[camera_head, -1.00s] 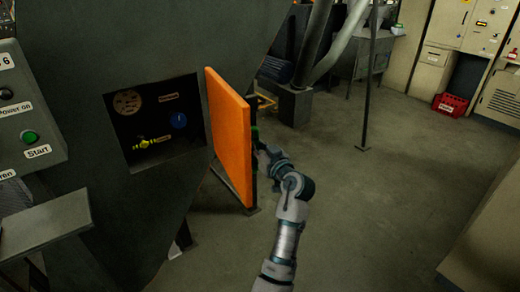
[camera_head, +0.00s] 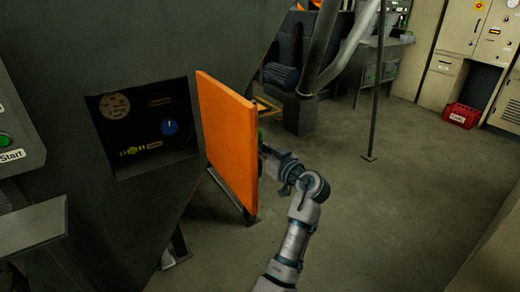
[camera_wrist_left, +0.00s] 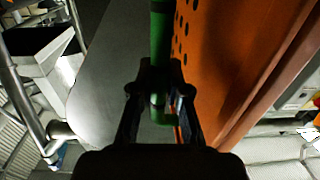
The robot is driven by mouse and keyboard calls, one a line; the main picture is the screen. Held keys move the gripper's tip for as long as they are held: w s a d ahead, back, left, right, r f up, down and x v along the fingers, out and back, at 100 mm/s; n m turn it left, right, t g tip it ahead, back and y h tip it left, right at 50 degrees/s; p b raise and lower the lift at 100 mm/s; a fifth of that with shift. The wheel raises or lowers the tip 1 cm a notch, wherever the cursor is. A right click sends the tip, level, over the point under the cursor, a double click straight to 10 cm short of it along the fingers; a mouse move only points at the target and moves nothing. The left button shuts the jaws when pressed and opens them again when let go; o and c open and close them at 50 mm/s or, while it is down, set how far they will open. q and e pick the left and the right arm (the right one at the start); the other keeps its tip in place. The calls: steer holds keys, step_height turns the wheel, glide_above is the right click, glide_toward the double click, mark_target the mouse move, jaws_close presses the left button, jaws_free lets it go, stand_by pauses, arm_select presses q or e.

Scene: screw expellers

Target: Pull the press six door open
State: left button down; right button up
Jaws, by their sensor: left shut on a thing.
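The orange press door (camera_head: 228,138) stands swung out from the dark grey press, with the square opening (camera_head: 145,165) uncovered to its left. A green handle (camera_wrist_left: 160,40) runs along the door's far side and shows in the left wrist view beside the orange, perforated door face (camera_wrist_left: 225,50). My left gripper (camera_wrist_left: 158,92) is shut on the handle. In the head view the gripper (camera_head: 266,152) is at the door's right edge, its fingers partly hidden. My right gripper is in neither view.
Inside the opening are a round gauge (camera_head: 115,106), a blue knob (camera_head: 170,127) and a yellow part (camera_head: 131,151). A grey ledge (camera_head: 32,226) juts out at lower left.

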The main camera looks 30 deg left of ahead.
arm_select(q)
steer(key=c, duration=1.1)
jaws_free()
steer(key=shift+w+d+f, duration=0.1)
steer(key=shift+f, duration=0.2)
steer(key=shift+c, duration=0.2)
steer(key=shift+r, duration=0.15)
steer(key=shift+d, duration=0.1)
steer(key=shift+d+r, duration=0.1)
steer(key=v, duration=1.2)
steer(key=shift+f, duration=0.25)
